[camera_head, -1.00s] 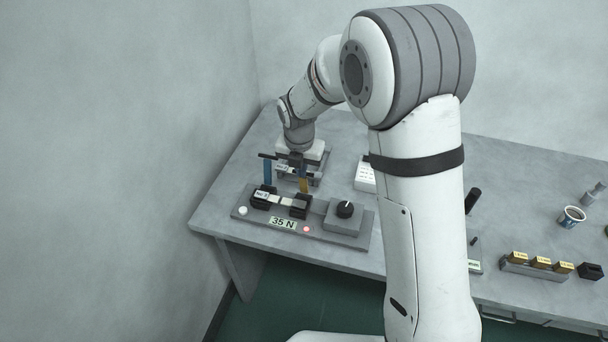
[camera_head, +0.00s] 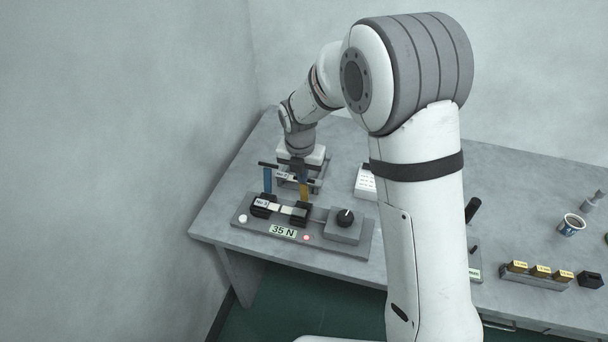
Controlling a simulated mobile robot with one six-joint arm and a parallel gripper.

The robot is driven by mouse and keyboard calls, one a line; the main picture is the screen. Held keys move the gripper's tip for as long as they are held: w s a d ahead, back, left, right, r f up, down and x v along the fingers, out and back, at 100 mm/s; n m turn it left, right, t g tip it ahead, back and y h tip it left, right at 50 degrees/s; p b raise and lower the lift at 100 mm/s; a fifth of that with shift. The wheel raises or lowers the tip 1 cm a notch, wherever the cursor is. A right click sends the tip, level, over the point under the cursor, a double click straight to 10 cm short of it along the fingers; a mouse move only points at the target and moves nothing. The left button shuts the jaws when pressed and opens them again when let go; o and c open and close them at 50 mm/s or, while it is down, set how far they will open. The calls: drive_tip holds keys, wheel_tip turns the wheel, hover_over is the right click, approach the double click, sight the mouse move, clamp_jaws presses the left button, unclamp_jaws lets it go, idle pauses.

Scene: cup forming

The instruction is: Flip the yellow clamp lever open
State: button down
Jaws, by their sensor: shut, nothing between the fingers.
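The yellow clamp lever (camera_head: 304,191) stands upright above the right black clamp block (camera_head: 299,213) of a grey test fixture (camera_head: 258,231). A blue lever (camera_head: 267,180) stands upright at the left clamp block (camera_head: 263,205). A pale strip (camera_head: 281,209) spans the two blocks. My gripper (camera_head: 297,168) is shut and empty, pointing down just above and behind the yellow lever. Its dark fingers overlap the lever's top in the picture, so I cannot tell whether they touch.
A dark crossbar on a stand (camera_head: 275,167) is close behind the levers. A black knob (camera_head: 345,217) is to their right. The display (camera_head: 283,231) reads 35 N beside a lit red lamp (camera_head: 306,238). A cup (camera_head: 572,225) and gold blocks (camera_head: 541,270) are far right.

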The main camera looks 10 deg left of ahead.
drive_tip(key=w+d+r, duration=0.1)
drive_tip(key=w+r, duration=0.5)
drive_tip(key=shift+w+r, duration=0.2)
drive_tip(key=shift+r, duration=0.2)
drive_tip(key=shift+d, duration=0.1)
idle(0.3)
